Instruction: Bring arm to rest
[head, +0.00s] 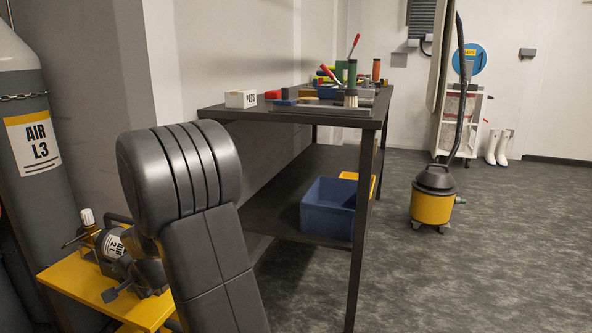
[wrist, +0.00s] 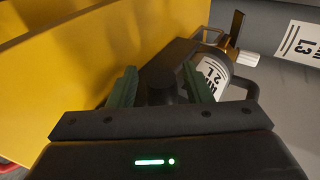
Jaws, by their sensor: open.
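My gripper (wrist: 160,88) shows in the wrist view with its two green-padded fingers apart. A dark rounded part lies between and beyond the fingers; I cannot tell whether they touch it. Just beyond the right finger is a small bottle (wrist: 215,72) labelled AIR 2 L, with a brass and white valve. In the head view this bottle (head: 112,244) lies on a yellow stand (head: 78,285) at the lower left. My grey arm fills the left foreground there and hides part of the stand. I cannot clearly make out my gripper in the head view.
A tall grey cylinder (head: 28,150) labelled AIR L3 stands at the far left. A dark bench (head: 225,112) with tools on top and a blue crate (head: 328,207) below stands beyond my arm. A yellow vacuum (head: 433,200) stands right of it.

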